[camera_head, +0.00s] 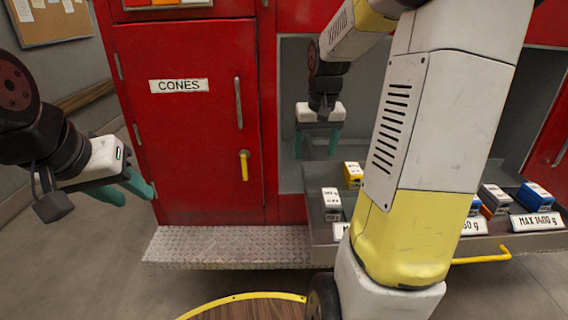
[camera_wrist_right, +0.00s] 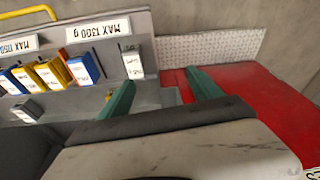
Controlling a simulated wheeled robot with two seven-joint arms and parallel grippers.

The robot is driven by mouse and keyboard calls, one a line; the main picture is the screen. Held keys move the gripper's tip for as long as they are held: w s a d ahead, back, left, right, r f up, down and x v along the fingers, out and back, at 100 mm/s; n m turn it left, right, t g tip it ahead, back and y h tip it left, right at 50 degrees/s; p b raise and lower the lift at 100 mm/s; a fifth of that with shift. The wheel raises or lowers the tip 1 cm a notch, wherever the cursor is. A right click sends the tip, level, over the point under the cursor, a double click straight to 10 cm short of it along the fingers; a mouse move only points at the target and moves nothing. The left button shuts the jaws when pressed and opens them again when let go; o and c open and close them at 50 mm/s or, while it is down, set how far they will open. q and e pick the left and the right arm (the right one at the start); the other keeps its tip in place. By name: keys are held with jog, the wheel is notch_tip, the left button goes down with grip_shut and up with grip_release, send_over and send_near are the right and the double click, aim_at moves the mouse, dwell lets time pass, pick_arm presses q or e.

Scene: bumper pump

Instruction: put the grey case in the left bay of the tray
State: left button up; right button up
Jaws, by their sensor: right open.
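The tray (camera_head: 318,232) runs along the lower right in the head view, with a white label at the front of each visible bay. A grey case with a white top label (camera_head: 331,205) stands at its left end; it also shows in the right wrist view (camera_wrist_right: 132,62). Another grey case (camera_head: 495,197) stands further right. I cannot tell which is the task's case. My right gripper (camera_head: 318,148) is open and empty, above and behind the tray's left end. My left gripper (camera_head: 136,196) is open and empty at the far left, before the red cabinet.
A yellow case (camera_head: 353,173), a blue case (camera_head: 535,195) and several others stand on the tray. My right arm hides the tray's middle. A red cabinet (camera_head: 190,125) and a metal step (camera_head: 225,248) are left of it. A yellow bar (camera_head: 482,258) projects in front.

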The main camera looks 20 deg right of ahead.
jog(key=s+a+r+n+t+y, duration=0.1)
jog(key=s+a+r+t, duration=0.1)
jog(key=s+a, duration=0.3)
jog(key=s+a+r+n+t+y, duration=0.1)
jog(key=s+a+r, duration=0.3)
jog(key=s, duration=0.9)
jog(key=shift+s+a+r+t, duration=0.3)
jog(key=shift+s+a+t, duration=0.1)
jog(key=shift+a, duration=0.8)
